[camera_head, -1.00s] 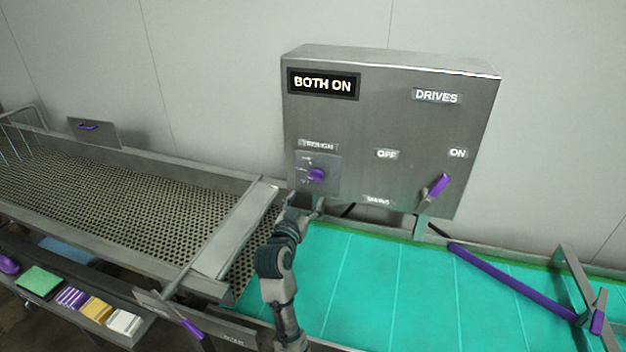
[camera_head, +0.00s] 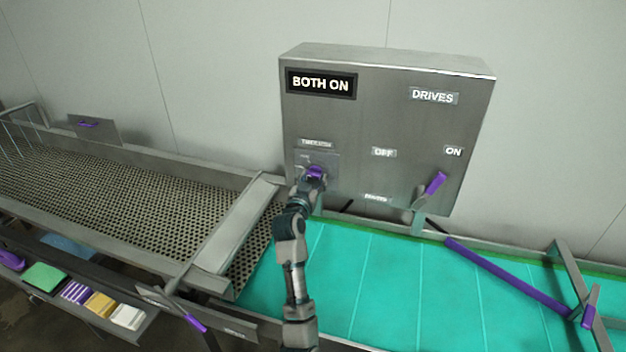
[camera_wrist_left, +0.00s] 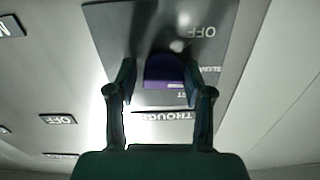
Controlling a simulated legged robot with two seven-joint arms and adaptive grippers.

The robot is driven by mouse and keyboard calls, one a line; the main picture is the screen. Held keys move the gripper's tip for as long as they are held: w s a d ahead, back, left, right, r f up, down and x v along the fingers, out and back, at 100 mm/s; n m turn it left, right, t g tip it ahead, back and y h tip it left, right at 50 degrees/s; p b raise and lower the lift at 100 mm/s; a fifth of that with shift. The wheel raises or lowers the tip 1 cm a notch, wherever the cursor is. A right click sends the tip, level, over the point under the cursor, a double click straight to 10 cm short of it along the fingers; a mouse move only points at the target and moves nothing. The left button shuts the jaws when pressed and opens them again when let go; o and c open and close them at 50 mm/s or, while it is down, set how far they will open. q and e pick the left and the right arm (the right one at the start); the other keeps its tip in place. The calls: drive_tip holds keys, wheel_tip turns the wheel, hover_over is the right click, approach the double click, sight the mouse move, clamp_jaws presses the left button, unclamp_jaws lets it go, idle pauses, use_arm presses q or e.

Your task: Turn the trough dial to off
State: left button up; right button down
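The trough dial is a purple knob (camera_head: 316,172) on a small grey plate (camera_head: 331,160) at the lower left of the grey control box (camera_head: 390,125). The box's sign (camera_head: 321,84) reads BOTH ON. My left gripper (camera_head: 309,178) is at the knob. In the left wrist view the purple knob (camera_wrist_left: 165,72) lies between the two spread fingers of the left gripper (camera_wrist_left: 160,85), and I cannot tell whether they touch it. The plate there shows an OFF mark (camera_wrist_left: 203,31). My right gripper is not in view.
A teal belt (camera_head: 380,280) runs below the box. A perforated metal trough (camera_head: 120,195) lies to the left, with a shelf of coloured blocks (camera_head: 90,298) below it.

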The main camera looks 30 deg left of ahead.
use_arm(q)
drive_tip(key=shift+d, duration=0.15)
drive_tip(key=c, duration=0.4)
drive_tip(key=shift+c, duration=0.4)
drive_tip(key=shift+n, duration=4.8)
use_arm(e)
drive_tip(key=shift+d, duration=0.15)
use_arm(q)
drive_tip(key=shift+f, duration=0.1)
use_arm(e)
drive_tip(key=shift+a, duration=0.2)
